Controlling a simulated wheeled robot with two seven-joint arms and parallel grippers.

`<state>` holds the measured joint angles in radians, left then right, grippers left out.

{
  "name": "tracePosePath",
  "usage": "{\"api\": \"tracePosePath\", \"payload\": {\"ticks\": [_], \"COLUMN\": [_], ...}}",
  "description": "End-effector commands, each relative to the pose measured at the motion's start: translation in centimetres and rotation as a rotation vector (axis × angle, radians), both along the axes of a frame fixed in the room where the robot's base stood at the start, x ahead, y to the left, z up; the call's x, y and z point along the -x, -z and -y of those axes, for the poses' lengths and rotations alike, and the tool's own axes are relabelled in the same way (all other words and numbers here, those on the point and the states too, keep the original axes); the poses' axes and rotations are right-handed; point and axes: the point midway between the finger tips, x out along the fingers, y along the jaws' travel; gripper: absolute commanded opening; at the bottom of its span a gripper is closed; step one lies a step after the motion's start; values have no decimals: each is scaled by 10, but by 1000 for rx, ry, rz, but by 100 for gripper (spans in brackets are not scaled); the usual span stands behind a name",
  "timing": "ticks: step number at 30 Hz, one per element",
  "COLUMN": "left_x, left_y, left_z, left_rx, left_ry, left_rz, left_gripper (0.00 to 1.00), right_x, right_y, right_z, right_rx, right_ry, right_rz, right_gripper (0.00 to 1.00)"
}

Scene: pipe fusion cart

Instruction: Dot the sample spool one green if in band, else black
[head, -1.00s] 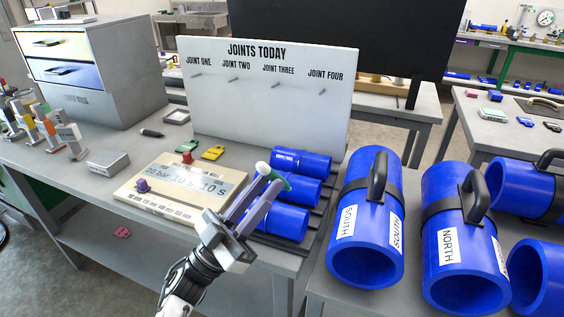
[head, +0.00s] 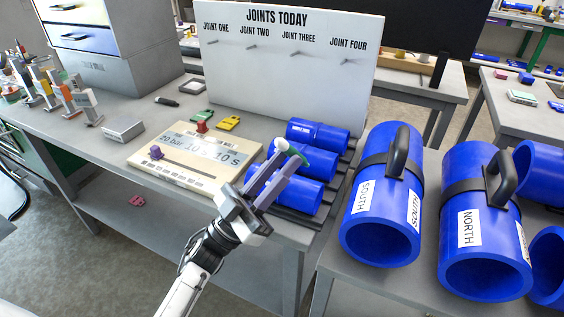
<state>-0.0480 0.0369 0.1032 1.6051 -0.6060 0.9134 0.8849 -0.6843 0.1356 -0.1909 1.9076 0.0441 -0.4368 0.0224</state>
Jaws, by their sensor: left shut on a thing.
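Three blue sample spools lie side by side on a dark slatted rack at the right of the bench: a back one (head: 325,137) with a small white label, a middle one (head: 318,164), and a front one (head: 302,197). The labels are too small to read surely. My left gripper (head: 287,158) is shut on a green-and-white dot marker (head: 295,153), which shows at its fingertips. The marker appears over the middle spool; whether it touches cannot be told. The fingers hide part of the front and middle spools. My right gripper is out of view.
A cream panel (head: 170,173) with a red knob and a purple slider lies left of the rack. Green (head: 203,114) and yellow (head: 229,123) pieces lie behind it. The "Joints Today" board (head: 290,90) stands behind.

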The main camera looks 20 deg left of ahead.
Motion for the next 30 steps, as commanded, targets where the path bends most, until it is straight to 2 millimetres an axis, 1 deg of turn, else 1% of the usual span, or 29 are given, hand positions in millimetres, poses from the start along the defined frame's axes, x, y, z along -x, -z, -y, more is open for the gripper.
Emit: {"api": "tracePosePath", "payload": {"ticks": [1, 12, 18, 30], "left_x": [0, 0, 0, 0], "left_y": [8, 33, 39, 39], "left_z": [0, 0, 0, 0], "left_rx": [-1, -1, -1, -1], "left_ry": [1, 1, 0, 0], "left_rz": [-1, 0, 1, 1], "left_gripper": [0, 0, 0, 0], "right_x": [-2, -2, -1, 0], "right_y": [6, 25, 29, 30], "right_z": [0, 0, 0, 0], "right_rx": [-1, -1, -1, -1], "right_ry": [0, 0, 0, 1], "right_rz": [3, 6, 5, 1], "right_gripper": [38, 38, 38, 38]}}
